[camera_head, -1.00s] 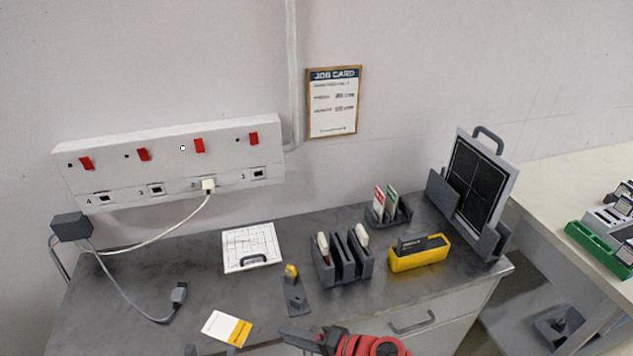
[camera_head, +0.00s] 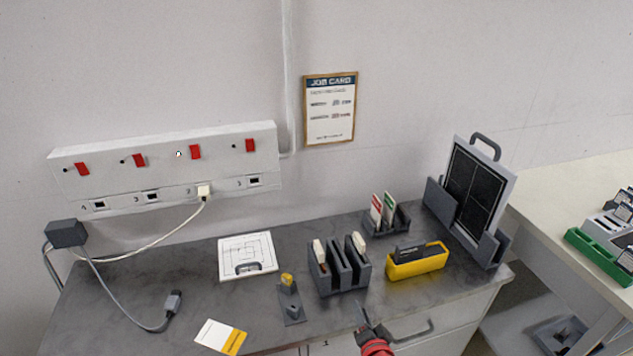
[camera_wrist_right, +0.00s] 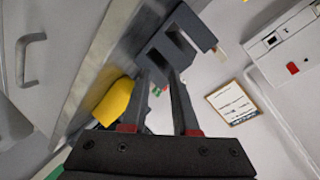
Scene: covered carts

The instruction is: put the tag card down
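A white card with a yellow-orange end (camera_head: 220,337) lies flat on the grey bench top, near its front edge. A red-and-white card (camera_head: 377,208) and a green-and-white card (camera_head: 390,207) stand in a small dark rack (camera_head: 402,222). I cannot tell which of these is the tag card. My right gripper (camera_head: 364,312) is at the bench's front edge, in front of the dark slotted holder and the yellow box. In the right wrist view, its two fingers (camera_wrist_right: 158,82) are apart with nothing held between them. My left gripper is out of view.
On the bench are a slotted holder (camera_head: 340,283), a yellow box (camera_head: 418,267), a white drawing board (camera_head: 232,272), a small dark stand (camera_head: 291,309), a cable plug (camera_head: 173,300) and a framed panel (camera_head: 468,190). A drawer handle (camera_head: 412,333) sticks out below.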

